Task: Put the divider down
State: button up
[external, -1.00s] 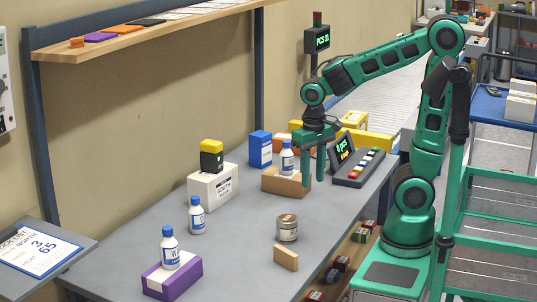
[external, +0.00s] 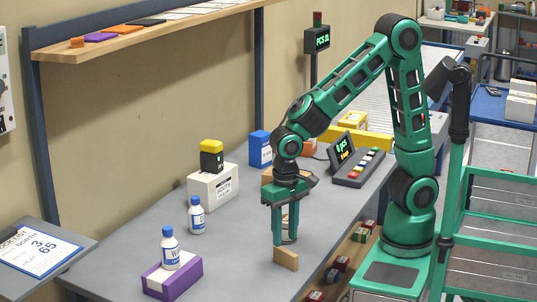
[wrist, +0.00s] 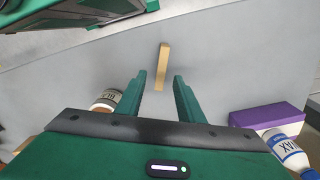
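The divider (external: 287,260), a small tan wooden board, stands on its edge near the table's front edge in the external view. My gripper (external: 284,243) is above and just behind it, fingers pointing down. In the wrist view the divider (wrist: 163,64) lies ahead of the fingertips, roughly in line with the gap between the fingers (wrist: 159,76). The fingers are apart with nothing between them. I cannot tell the exact height of the fingertips over the board.
A jar (wrist: 106,99) stands close beside my gripper, mostly hidden by the fingers in the external view. A purple box (external: 186,276) bears a white bottle (external: 170,250). Another bottle (external: 196,216) and a white box (external: 212,190) stand further back. The table's middle is clear.

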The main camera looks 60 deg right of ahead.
aim_at(285, 250)
jog(key=shift+s+a+f, duration=0.1)
jog(key=shift+f, duration=1.4)
jog(key=shift+s+a+f, duration=0.1)
jog(key=shift+f, duration=1.35)
grip_shut()
